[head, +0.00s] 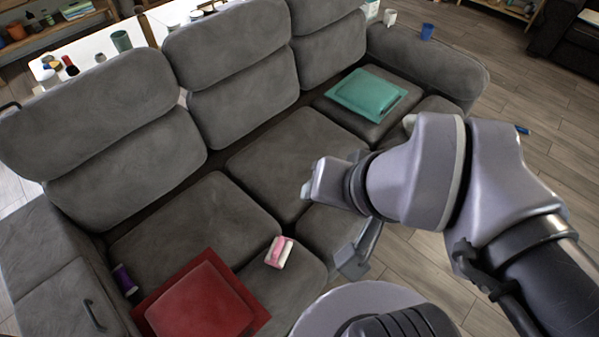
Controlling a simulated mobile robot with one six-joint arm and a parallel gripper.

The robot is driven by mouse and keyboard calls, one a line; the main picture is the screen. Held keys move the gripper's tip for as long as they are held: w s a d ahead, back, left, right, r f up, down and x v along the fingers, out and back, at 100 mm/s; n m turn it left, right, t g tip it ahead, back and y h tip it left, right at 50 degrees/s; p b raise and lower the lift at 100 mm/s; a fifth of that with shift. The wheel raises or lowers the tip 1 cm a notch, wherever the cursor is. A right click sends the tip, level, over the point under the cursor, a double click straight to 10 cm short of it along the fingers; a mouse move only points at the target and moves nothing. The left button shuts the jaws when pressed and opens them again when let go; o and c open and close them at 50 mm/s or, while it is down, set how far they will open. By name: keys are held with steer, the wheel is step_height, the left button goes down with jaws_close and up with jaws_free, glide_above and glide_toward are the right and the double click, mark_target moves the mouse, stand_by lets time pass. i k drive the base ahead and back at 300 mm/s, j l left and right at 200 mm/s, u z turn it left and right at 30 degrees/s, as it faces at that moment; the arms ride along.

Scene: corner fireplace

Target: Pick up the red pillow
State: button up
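The red pillow (200,300) lies flat on the grey sofa's seat at the lower left of the head view, with its bottom edge near or past the frame edge. My gripper (335,225) is up and to the right of the pillow, over the middle seats and apart from it.
A pink and white object (279,252) lies just right of the pillow, and a dark purple cylinder (125,281) just left. A teal pillow (366,94) lies on the far right seat. The grey sofa's (290,150) middle seats are bare. Wooden floor (500,80) shows right.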

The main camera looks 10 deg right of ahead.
mark_target(205, 298)
steer(key=u, duration=1.95)
